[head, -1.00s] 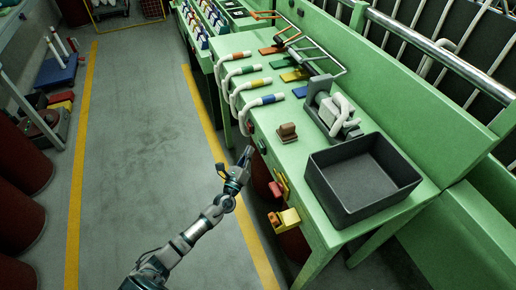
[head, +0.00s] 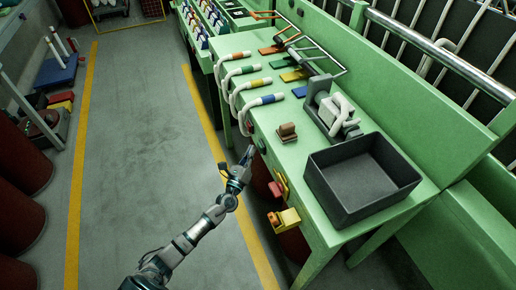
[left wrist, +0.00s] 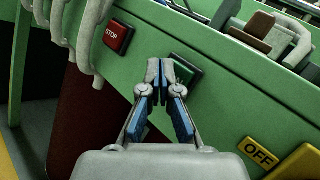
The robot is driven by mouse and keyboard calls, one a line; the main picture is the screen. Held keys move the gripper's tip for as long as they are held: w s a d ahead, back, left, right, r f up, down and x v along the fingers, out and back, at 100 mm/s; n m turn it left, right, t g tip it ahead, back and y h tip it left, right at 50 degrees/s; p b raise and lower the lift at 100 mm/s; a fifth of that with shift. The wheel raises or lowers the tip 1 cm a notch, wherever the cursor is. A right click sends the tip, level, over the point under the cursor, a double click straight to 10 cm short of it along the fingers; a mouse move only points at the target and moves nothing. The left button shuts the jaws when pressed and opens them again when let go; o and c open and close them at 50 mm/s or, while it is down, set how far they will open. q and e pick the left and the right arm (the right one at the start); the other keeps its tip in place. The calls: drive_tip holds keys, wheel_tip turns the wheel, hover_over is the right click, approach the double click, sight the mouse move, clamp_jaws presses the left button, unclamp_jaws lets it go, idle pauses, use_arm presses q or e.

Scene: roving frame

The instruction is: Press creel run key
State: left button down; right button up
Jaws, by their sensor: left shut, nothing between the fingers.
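The green key (left wrist: 187,62) sits on the front face of the green bench. My finger partly covers it in the left wrist view, and I can read no label on it. It also shows in the head view (head: 262,146). A red key marked STOP (left wrist: 118,37) is on the same face, to its left. My left gripper (left wrist: 160,70) is shut and empty, its fingertips just in front of the green key's left edge. I cannot tell whether they touch. In the head view the left gripper (head: 249,152) is close to the bench front. My right gripper is not in view.
A yellow OFF plate (left wrist: 258,153) is on the bench face, right of the green key. White hoses (head: 236,92) hang over the bench edge beyond the keys. A black tray (head: 345,205) stands on the bench top. The floor left of the bench is clear.

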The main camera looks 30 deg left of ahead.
use_arm(q)
drive_tip(key=shift+w+d, duration=0.15)
drive_tip(key=shift+d, duration=0.2)
drive_tip(key=shift+w, duration=0.2)
idle(0.5)
drive_tip(key=shift+s+a, duration=0.45)
drive_tip(key=shift+s, duration=0.2)
drive_tip(key=shift+b, duration=0.3)
drive_tip(key=s+a+b, duration=0.1)
drive_tip(key=s+a, duration=0.2)
drive_tip(key=shift+s+a, duration=0.15)
drive_tip(key=shift+s, duration=0.25)
